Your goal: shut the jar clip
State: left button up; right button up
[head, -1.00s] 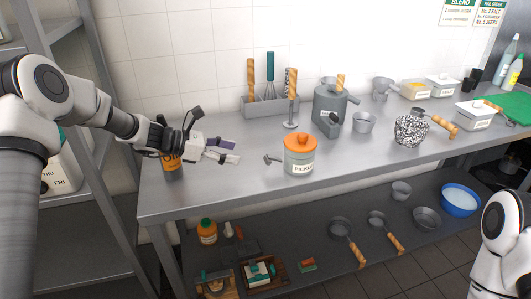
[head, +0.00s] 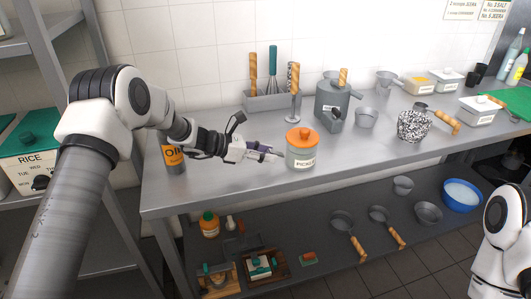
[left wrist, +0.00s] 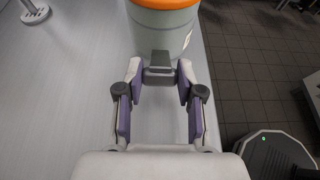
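The jar (head: 302,150) with an orange lid stands upright on the steel counter, and its label reads PICKLE. It also shows at the top of the left wrist view (left wrist: 163,30). Its dark clip (left wrist: 159,62) sticks out from the jar's side toward my left gripper. My left gripper (left wrist: 160,72) is open, with its two fingers on either side of the clip and a gap to each. In the head view the left gripper (head: 272,153) is just left of the jar. My right gripper is out of view.
An orange-labelled oil container (head: 174,158) stands behind my left arm. A utensil holder (head: 270,101) and a grey grinder (head: 331,105) stand behind the jar. A speckled pot (head: 414,125) is to the right. The counter's front edge is close to the jar.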

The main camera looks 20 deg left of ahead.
aim_at(281, 154)
pick_arm(q)
jog(key=shift+r+p, duration=0.4)
jog(key=shift+p, duration=0.35)
jog(key=r+g+y+p, duration=0.1)
jog(key=y+p, duration=0.1)
jog(key=p, duration=0.3)
jog(key=w+d+r+g+y+p, duration=0.1)
jog(key=y+p, duration=0.1)
jog(key=p, duration=0.3)
jog(key=d+r+g+y+p, duration=0.1)
jog(key=g+y+p, duration=0.1)
jog(key=p, duration=0.3)
jog(key=shift+w+r, duration=0.1)
jog(key=shift+w, duration=0.1)
jog(key=shift+w+d+y+p, duration=0.1)
jog(key=shift+d+y+p, duration=0.15)
jog(key=shift+y+p, duration=0.25)
jog(key=shift+w+d+f+g+y, duration=0.15)
jog(key=shift+f+g+y, duration=0.15)
jog(key=shift+g, duration=0.2)
jog(key=shift+w+d+f+g+y+b, duration=0.15)
jog(key=shift+d+g+y+b, duration=0.25)
jog(key=shift+y+b, duration=0.55)
jog(key=shift+w+d+r+g+y+b, duration=0.15)
jog(key=shift+r+g+y+b, duration=0.15)
jog(key=shift+b, duration=0.4)
